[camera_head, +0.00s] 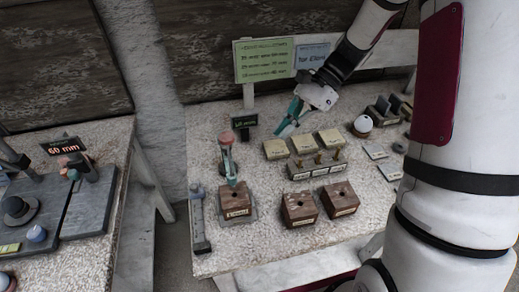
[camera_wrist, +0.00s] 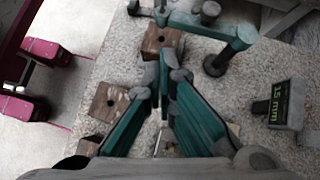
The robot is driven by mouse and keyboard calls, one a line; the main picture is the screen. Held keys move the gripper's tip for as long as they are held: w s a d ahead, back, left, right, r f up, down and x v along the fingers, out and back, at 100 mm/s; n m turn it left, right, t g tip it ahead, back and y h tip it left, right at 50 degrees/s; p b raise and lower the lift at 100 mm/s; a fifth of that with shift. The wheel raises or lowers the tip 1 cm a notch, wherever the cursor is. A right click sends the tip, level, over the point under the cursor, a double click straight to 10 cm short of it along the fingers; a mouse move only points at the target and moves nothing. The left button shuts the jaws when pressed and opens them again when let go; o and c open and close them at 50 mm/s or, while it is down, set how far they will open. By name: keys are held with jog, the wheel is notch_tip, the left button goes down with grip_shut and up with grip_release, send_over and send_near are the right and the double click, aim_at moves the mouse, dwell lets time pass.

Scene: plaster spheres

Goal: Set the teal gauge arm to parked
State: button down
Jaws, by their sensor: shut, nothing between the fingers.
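The teal gauge arm (camera_head: 229,163) reaches from its post toward the near left wooden block (camera_head: 236,205) in the head view. It has a reddish cap on top, and its tip appears close to that block. In the wrist view the teal arm (camera_wrist: 205,26) lies across the top, with a dark grey knob beside it. My gripper (camera_head: 284,131) is shut and empty, raised above the table to the right of and behind the gauge arm, apart from it. In the wrist view my gripper's teal fingers (camera_wrist: 165,80) meet near the middle. No label reading "parked" is legible.
Two more holed wooden blocks (camera_head: 299,208) (camera_head: 338,199) stand right of the first. Beige blocks (camera_head: 302,143) sit behind a grey labelled rack (camera_head: 318,170). A small dark sign (camera_head: 243,121) stands behind the gauge. A white ball (camera_head: 363,124) is farther right.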

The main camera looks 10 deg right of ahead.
jog(key=a+r+p+x, duration=0.2)
jog(key=p+x, duration=0.1)
jog(key=x, duration=0.9)
jog(key=shift+s, duration=0.25)
jog(key=shift+a+f, duration=0.15)
jog(key=shift+a, duration=0.1)
